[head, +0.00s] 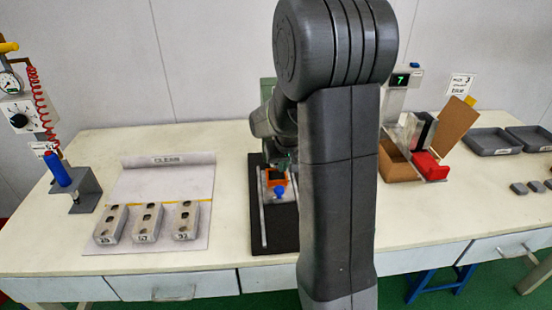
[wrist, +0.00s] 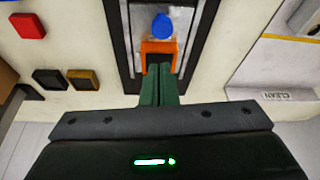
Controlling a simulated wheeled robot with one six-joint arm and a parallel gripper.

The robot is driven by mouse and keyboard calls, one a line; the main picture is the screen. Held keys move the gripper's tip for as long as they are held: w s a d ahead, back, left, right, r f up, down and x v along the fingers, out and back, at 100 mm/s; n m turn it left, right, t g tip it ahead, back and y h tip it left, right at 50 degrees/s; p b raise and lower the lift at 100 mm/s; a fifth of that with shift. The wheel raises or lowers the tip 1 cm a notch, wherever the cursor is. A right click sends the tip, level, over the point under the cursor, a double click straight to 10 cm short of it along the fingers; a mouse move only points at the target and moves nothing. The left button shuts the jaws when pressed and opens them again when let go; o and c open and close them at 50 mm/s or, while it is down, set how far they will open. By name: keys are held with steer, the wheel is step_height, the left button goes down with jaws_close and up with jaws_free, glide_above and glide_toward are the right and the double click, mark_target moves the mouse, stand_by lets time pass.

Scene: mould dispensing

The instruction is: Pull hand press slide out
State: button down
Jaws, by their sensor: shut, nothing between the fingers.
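The hand press stands on a black base (head: 258,230) with pale rails, mid-table, partly hidden behind my arm. Its slide carries an orange block (head: 276,178) with a blue knob (head: 279,191) on the near side. In the wrist view the orange block (wrist: 158,47) and the blue knob (wrist: 162,26) lie just beyond my fingertips. My gripper (wrist: 160,70) has its green fingers shut together with nothing between them, at the edge of the orange block. I cannot tell whether they touch it. The upper press is hidden by my arm in the head view.
Left of the press, a CLEAN sheet (head: 190,184) holds three grey moulds (head: 147,222). A blue dispenser (head: 60,171) stands at far left. Right are a cardboard box (head: 396,164), a red container (head: 430,166) and grey trays (head: 490,142). The table's front edge is close.

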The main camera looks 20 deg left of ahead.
steer(key=x, duration=1)
steer(key=shift+w+a+p, duration=0.15)
steer(key=shift+a+p, duration=0.2)
steer(key=shift+a, duration=0.05)
steer(key=s+d+b, duration=0.2)
steer(key=s+d, duration=0.1)
steer(key=s, duration=0.2)
steer(key=s+d+b, duration=0.2)
steer(key=s+d, duration=0.1)
steer(key=s, duration=0.3)
steer(key=s+d+b, duration=0.3)
steer(key=s+d, duration=0.1)
steer(key=s, duration=0.1)
steer(key=shift+s+d, duration=0.1)
steer(key=shift+s, duration=0.15)
